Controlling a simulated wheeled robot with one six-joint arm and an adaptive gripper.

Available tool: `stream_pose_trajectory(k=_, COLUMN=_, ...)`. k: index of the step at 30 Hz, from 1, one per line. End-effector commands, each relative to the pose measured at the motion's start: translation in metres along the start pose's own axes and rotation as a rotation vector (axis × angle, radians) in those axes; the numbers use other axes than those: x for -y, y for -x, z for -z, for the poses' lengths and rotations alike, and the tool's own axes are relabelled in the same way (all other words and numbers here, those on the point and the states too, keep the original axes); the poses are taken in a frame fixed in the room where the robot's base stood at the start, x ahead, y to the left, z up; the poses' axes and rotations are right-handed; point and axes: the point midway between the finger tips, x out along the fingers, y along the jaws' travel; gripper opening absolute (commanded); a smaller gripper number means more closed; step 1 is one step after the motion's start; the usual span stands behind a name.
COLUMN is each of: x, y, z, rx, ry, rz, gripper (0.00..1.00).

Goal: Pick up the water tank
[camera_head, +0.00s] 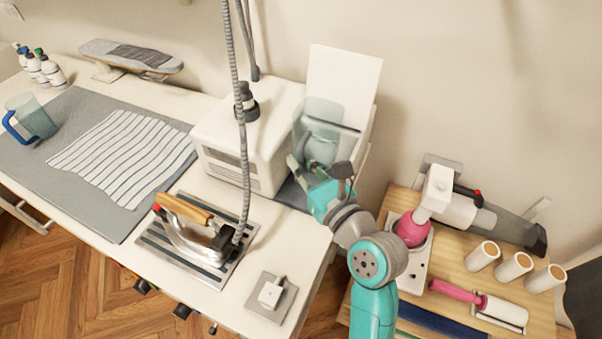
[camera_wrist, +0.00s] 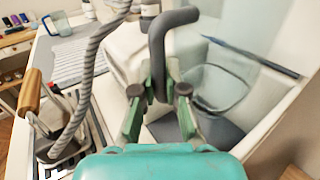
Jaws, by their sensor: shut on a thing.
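The water tank (camera_head: 318,118) is a clear, bluish container with a grey handle. It sits upright at the right side of the white steam station (camera_head: 215,135). In the wrist view the tank's clear wall (camera_wrist: 225,65) fills the upper right, and its grey handle (camera_wrist: 158,60) runs down between my fingers. My gripper (camera_wrist: 158,100) is shut on this handle. In the head view my gripper (camera_head: 313,172) is at the tank's front, partly hiding its lower part. I cannot tell whether the tank's bottom touches the station.
A white upright panel (camera_head: 345,75) stands behind the tank. A grey hose (camera_head: 238,80) hangs in front of the station, near the iron (camera_head: 195,235). A clear jug (camera_head: 32,118) is at far left. A wooden side table (camera_head: 455,265) holds rolls and tools at right.

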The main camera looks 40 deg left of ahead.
Motion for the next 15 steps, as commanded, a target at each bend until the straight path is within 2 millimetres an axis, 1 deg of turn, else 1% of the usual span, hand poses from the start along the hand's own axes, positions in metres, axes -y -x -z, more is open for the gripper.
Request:
stream_pose_trajectory(k=1, x=0.000, y=0.000, z=-0.007, rx=0.002, ry=0.002, rz=0.001, gripper=0.00)
stream_pose_trajectory(k=6, x=0.000, y=0.000, z=-0.025, rx=0.003, ry=0.003, rz=0.000, gripper=0.00)
stream_pose_trajectory(k=15, x=-0.001, y=0.000, z=-0.050, rx=0.002, ry=0.001, rz=0.001, gripper=0.00)
